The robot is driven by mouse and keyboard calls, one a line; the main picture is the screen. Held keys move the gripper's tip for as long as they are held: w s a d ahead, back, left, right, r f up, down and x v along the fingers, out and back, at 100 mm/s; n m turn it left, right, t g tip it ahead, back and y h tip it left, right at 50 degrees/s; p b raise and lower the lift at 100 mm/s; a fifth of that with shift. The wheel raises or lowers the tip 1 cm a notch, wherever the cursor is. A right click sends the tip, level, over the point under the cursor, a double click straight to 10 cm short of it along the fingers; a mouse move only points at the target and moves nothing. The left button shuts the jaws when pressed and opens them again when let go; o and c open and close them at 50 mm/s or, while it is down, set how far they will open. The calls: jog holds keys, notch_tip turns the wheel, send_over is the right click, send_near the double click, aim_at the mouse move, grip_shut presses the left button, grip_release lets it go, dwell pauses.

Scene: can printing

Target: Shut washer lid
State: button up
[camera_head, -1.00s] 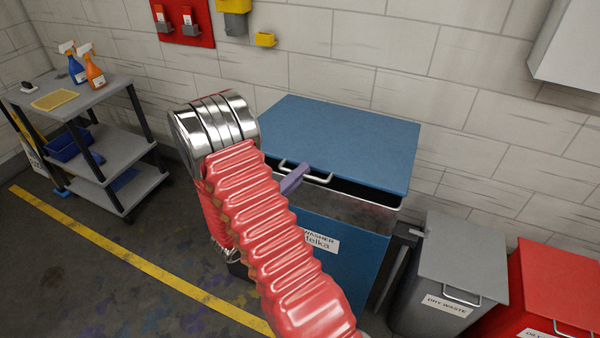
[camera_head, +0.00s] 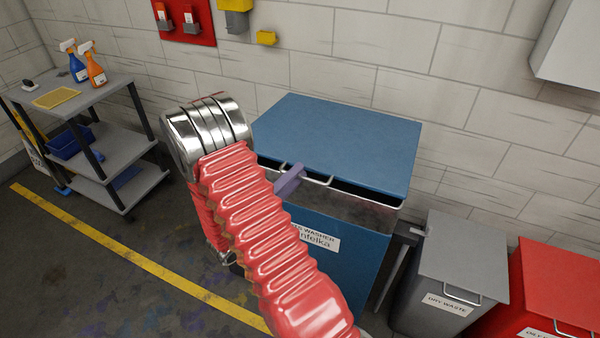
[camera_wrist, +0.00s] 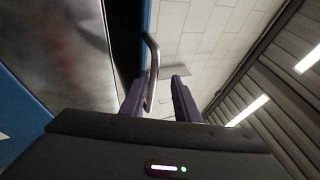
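The blue washer has a blue lid (camera_head: 345,140) that is partly raised, with a dark gap along its front edge above the washer body (camera_head: 350,255). A metal bar handle (camera_head: 318,181) sits on the lid's front edge. My gripper shows in the wrist view (camera_wrist: 160,88) with its two purple fingers apart. The handle (camera_wrist: 152,65) reaches into the space between them, close to the left finger; I cannot tell if it touches. In the head view one purple finger (camera_head: 290,180) shows at the handle's left part. My arm hides the washer's left front.
A grey dry waste bin (camera_head: 462,262) and a red bin (camera_head: 560,290) stand to the washer's right. A grey trolley (camera_head: 115,150) with spray bottles stands at the left. The wall is close behind the washer. Floor in front at left is clear.

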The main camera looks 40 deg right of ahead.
jog(key=v, duration=1.2)
jog(key=shift+a, duration=0.15)
jog(key=shift+s, duration=0.1)
jog(key=shift+c, duration=0.3)
